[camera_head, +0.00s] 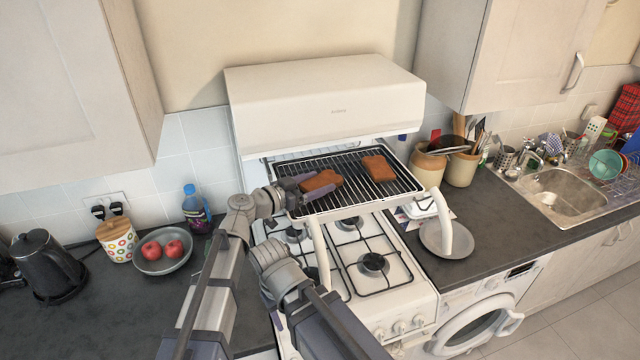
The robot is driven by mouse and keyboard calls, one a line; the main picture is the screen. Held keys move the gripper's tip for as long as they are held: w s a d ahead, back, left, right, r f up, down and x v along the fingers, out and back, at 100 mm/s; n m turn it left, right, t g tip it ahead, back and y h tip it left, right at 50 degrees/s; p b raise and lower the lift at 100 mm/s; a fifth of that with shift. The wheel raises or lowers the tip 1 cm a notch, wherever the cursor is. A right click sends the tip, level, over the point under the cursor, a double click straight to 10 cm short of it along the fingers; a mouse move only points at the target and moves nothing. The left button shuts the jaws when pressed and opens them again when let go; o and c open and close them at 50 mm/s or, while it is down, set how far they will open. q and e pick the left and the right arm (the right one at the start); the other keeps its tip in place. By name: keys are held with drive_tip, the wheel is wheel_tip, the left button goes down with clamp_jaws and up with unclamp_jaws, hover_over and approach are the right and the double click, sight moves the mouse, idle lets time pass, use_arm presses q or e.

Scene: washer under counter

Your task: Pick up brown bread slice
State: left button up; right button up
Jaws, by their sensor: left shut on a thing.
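A brown bread slice (322,184) is at the left part of the grill rack (345,168), at the fingers of my left gripper (300,186). The left gripper reaches in from the left and is shut on this slice at its left side. I cannot tell whether the slice still touches the rack. A second brown bread slice (379,168) lies flat on the rack to the right, apart from the gripper. My right gripper is not visible.
The rack sits under a white grill hood (325,95), above the gas hob (365,262). A grey plate (446,238) lies on the counter to the right. A bowl with red apples (163,252) and a bottle (196,209) stand at the left. Brown jars (462,167) stand behind the plate.

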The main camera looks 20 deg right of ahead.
sight(316, 184)
use_arm(q)
drive_tip(key=shift+r, duration=0.1)
wheel_tip(316, 184, up, 10)
drive_tip(key=p, duration=1)
